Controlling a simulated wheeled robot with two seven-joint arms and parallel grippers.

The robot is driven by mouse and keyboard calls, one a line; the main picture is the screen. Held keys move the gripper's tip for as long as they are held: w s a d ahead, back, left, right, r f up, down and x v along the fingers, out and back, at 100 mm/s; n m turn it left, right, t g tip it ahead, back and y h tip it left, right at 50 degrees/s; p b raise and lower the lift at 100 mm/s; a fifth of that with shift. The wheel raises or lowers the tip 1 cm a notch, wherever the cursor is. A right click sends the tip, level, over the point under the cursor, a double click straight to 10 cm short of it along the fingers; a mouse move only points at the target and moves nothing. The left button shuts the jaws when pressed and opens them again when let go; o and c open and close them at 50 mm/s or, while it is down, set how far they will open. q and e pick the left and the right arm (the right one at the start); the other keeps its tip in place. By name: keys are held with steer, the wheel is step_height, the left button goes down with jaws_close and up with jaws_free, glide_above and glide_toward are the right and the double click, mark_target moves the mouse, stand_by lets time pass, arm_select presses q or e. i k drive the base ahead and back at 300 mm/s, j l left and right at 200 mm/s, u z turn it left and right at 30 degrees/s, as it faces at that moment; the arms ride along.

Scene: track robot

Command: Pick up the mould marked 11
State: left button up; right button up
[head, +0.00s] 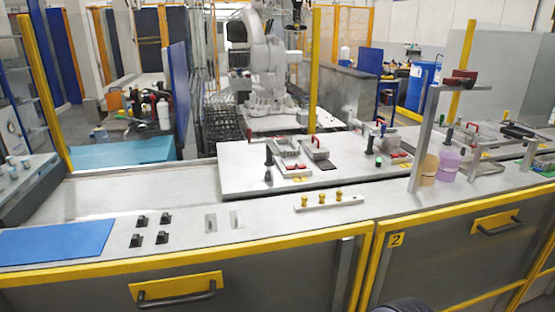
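No mould with a readable number 11 shows in the head view; any markings on the bench items are too small to read. Two grey metal blocks with red parts on top, a left one (286,147) and a right one (316,149), sit on the raised white plate (240,172) at the middle of the bench. I cannot tell whether either is the mould. More small fixtures with red parts (394,160) sit farther right on the plate. Neither of my grippers is in view.
The white bench (120,205) has a yellow-edged front with a number 2 sign (396,240). On it are a blue mat (55,241), small black blocks (163,219), a strip with yellow knobs (331,201) and a grey post (425,140). A white robot arm (266,65) stands behind.

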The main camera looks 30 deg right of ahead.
mark_target(289, 154)
steer(key=l+z, duration=0.25)
steer(key=l, duration=0.15)
steer(key=i+l+z, duration=0.15)
steer(key=l+z, duration=0.15)
steer(key=i+l+z, duration=0.25)
steer(key=l, duration=0.2)
steer(key=l+z, duration=0.25)
steer(key=i+l, duration=0.05)
